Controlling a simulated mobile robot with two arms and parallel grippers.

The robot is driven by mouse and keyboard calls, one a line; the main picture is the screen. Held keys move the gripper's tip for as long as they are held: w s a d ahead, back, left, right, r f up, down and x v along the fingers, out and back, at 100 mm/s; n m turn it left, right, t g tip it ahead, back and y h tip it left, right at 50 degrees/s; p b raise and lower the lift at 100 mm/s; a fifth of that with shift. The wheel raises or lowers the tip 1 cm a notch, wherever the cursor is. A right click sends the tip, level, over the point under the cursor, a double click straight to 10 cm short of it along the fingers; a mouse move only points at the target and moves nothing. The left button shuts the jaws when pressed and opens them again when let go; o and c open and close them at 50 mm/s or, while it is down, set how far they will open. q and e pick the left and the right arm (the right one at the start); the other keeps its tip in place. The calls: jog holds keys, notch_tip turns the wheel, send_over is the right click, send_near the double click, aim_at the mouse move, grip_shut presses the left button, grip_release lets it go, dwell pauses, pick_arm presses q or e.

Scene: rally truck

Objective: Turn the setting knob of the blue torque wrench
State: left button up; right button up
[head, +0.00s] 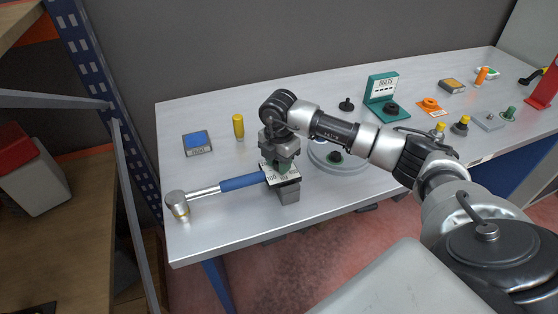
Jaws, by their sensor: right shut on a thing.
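The blue torque wrench (240,182) lies near the front left of the grey workbench, its metal shaft and round head (177,203) pointing left. Its right end rests at a grey block (288,192), with a white plate of black markings (283,177) there. My right gripper (282,166) points down over this end and is shut on the dark green setting knob (284,168), which is mostly hidden between the fingers. My left gripper is not in view.
A blue-screened device (197,143) and a yellow cylinder (238,126) stand behind the wrench. A round grey dish (322,160) is right of the gripper. A green bolts stand (381,96) and several small parts stand farther right.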

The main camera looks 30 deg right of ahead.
jog(key=shift+m, duration=0.7)
jog(key=o, duration=0.9)
jog(key=shift+o, duration=0.2)
jog(key=shift+r, duration=0.1)
notch_tip(320, 180, up, 11)
jog(key=b, duration=0.1)
jog(key=shift+b, duration=0.35)
jog(key=shift+f, duration=0.2)
